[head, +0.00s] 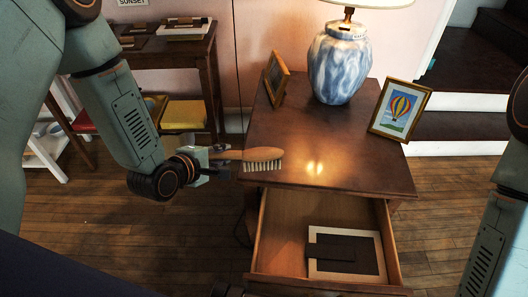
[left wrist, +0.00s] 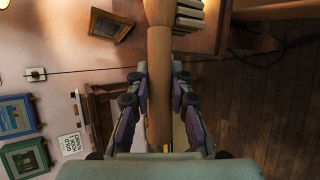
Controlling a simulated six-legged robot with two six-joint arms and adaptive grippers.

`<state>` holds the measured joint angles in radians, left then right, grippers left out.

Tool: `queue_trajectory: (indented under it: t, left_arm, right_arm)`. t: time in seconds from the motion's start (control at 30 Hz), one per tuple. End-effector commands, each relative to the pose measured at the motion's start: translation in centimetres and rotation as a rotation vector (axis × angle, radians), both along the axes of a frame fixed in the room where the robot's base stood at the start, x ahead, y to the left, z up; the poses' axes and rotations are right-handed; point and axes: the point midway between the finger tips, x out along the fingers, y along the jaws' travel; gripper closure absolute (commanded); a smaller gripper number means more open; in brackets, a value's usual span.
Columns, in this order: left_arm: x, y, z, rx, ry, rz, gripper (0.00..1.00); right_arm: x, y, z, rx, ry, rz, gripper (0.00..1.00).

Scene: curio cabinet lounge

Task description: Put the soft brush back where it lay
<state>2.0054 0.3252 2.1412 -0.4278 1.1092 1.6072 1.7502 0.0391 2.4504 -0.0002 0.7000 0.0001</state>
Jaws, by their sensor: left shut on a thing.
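The soft brush (head: 263,154) has a wooden handle and back with pale bristles pointing down. My left gripper (head: 218,157) is shut on its handle. In the left wrist view the handle (left wrist: 159,75) runs between the two fingers (left wrist: 160,100). In the head view the brush head lies over the front left corner of the wooden side table (head: 300,140); I cannot tell whether the bristles touch the top. The table's drawer (head: 280,235) stands open, below and right of the brush.
A blue-and-white lamp (head: 340,65), a balloon picture (head: 399,110) and another small frame (head: 276,77) stand towards the back of the tabletop. The tabletop's front middle is clear. A dark flat thing with a pale border (head: 345,254) lies in the drawer. A shelf (head: 180,55) stands behind left.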

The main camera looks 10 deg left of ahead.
Motion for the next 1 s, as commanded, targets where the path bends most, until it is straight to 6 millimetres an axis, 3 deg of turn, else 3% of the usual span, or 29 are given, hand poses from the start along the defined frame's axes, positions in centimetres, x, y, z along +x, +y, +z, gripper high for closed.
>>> queue_trajectory:
  t: [0.03,0.1,0.3,0.47,0.7,1.0]
  left_arm:
    - [2.8,0.4,-0.5,0.007,-0.015,0.05,1.0]
    - [5.7,0.9,-0.4,0.004,-0.015,0.129,1.0]
    - [10.4,1.2,0.5,-0.001,-0.01,0.27,1.0]
    - [11.4,1.0,0.3,-0.002,-0.005,0.305,1.0]
    - [11.5,1.1,-4.1,-0.002,-0.003,0.307,1.0]
    - [11.6,1.3,-6.4,-0.001,-0.005,0.306,1.0]
  right_arm:
    - [0.0,0.0,-1.2,0.0,0.0,-0.001,0.55]
    - [0.0,0.0,-1.9,0.0,0.0,-0.001,0.55]
    - [0.0,0.0,-2.8,0.0,0.0,-0.002,0.55]
    - [0.0,0.0,-3.2,0.0,0.0,-0.001,0.55]
    - [0.0,-0.1,-5.0,0.0,0.0,-0.001,0.55]
    - [0.0,-0.1,-5.8,0.0,0.0,-0.001,0.55]
